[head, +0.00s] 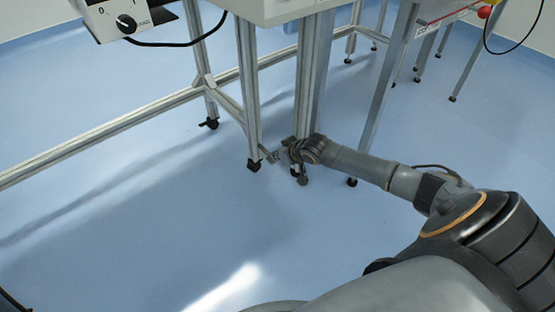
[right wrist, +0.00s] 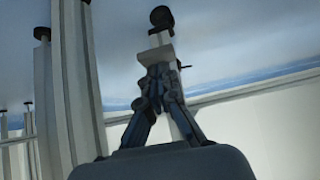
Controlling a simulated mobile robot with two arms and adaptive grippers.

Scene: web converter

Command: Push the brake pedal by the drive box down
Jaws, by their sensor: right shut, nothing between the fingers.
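My right gripper (head: 270,156) is low near the floor, beside the foot of an aluminium frame leg (head: 249,90). In the right wrist view its fingers (right wrist: 158,75) are closed together with nothing between them. A pale grey block (right wrist: 155,54) shows at the fingertips, in front of a post with a black foot (right wrist: 162,16). I cannot tell whether this block is the brake pedal or part of the fingers. No pedal stands out clearly in the head view. A white box with a 0/1 knob (head: 100,14) is at the top left; I cannot tell if it is the drive box. My left gripper is not in view.
Several frame legs on black feet stand close around the right gripper, including a thick post (head: 304,80) just behind it. A low rail (head: 110,133) runs to the left. The blue floor (head: 130,230) in front is clear.

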